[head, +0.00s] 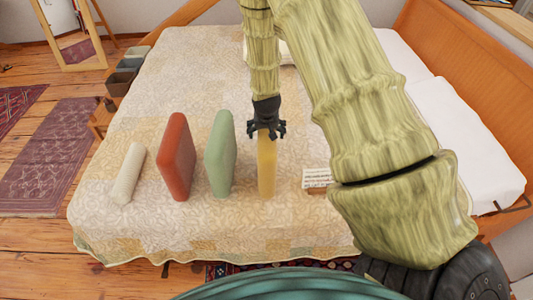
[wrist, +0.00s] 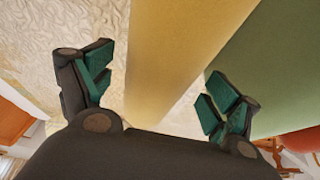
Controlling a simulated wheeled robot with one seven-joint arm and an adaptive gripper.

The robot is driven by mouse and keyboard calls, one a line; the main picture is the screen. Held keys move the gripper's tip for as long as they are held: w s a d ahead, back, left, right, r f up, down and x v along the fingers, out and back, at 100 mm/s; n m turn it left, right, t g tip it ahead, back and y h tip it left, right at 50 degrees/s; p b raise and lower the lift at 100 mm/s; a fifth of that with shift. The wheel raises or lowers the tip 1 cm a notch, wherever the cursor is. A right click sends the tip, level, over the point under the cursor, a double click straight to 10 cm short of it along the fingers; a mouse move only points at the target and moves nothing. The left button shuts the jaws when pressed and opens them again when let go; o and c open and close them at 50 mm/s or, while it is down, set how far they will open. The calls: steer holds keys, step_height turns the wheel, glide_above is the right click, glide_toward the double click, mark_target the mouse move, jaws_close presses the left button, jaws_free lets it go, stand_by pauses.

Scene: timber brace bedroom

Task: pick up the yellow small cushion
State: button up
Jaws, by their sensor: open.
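The yellow small cushion (head: 267,168) stands upright on its edge on the bed in the head view. My gripper (head: 266,134) is at the cushion's top and covers part of it. In the wrist view the cushion (wrist: 178,50) rises between the two open fingers of my gripper (wrist: 160,95). The left finger is apart from it, with bed cover showing in the gap. The right finger is close to its right side; I cannot tell whether they touch. The fingers are not closed on it.
A green cushion (head: 220,153), a red cushion (head: 176,157) and a white roll (head: 129,174) stand or lie to the left on the bed (head: 200,80). A small box with lettering (head: 317,179) is to the right. White pillows (head: 455,130) lie by the wooden headboard (head: 445,50).

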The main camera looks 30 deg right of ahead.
steer(key=shift+d+f, duration=0.2)
steer(key=shift+f, duration=0.15)
steer(key=shift+p+x, duration=0.4)
steer(key=shift+x, duration=0.6)
steer(key=shift+f, duration=0.15)
steer(key=shift+s+a, duration=0.1)
steer(key=c, duration=1.5)
steer(key=shift+c, duration=0.3)
